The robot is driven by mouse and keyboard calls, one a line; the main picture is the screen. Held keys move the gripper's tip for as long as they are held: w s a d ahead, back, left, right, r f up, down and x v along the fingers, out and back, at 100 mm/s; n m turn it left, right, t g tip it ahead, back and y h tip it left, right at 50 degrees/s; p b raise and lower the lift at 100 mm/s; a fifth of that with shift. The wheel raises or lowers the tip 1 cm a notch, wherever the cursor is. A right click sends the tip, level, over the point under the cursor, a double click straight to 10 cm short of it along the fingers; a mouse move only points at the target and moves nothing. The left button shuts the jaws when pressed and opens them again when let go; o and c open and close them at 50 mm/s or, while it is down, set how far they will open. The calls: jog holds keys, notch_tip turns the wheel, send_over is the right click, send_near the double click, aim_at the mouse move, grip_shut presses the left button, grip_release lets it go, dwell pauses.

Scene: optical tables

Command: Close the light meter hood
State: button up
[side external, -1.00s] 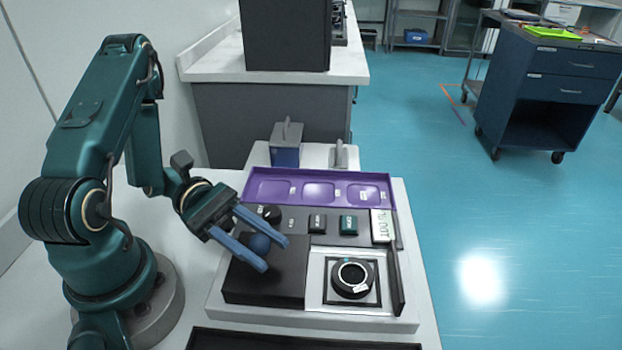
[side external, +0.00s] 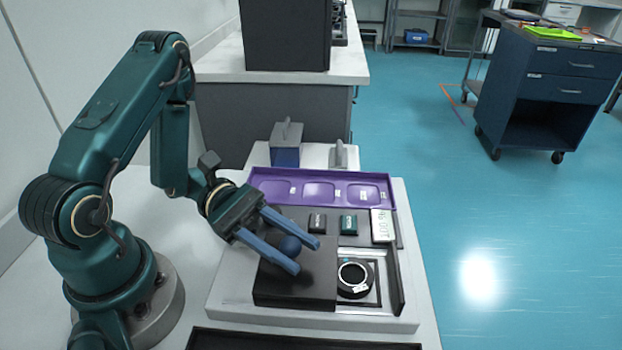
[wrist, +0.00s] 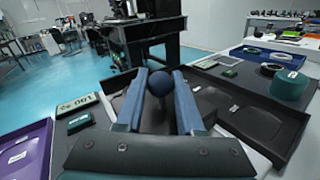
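The light meter hood is a flat black sliding cover (side external: 290,290) with a round dark blue knob (side external: 289,246) on top. It lies just left of the light meter, a black ring with a pale rim (side external: 355,275) in a square recess, and overlaps the recess's left side. Most of the ring is uncovered. My gripper (side external: 308,256) has its two blue fingers on either side of the knob, shut on it. In the wrist view the knob (wrist: 160,82) sits between the fingertips (wrist: 160,78), apparently touching both.
A purple tray (side external: 320,190) with shallow compartments lies behind. Small black (side external: 317,223) and green (side external: 348,224) blocks and a labelled display (side external: 382,226) stand between. A raised dark strip (side external: 396,282) borders the meter on the right. A dark tray (side external: 300,340) lies in front.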

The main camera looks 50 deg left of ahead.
jog(key=o, duration=0.4)
jog(key=shift+s+a, duration=0.25)
jog(key=shift+a, duration=1.05)
jog(key=shift+s+a, duration=0.25)
jog(key=shift+a, duration=1)
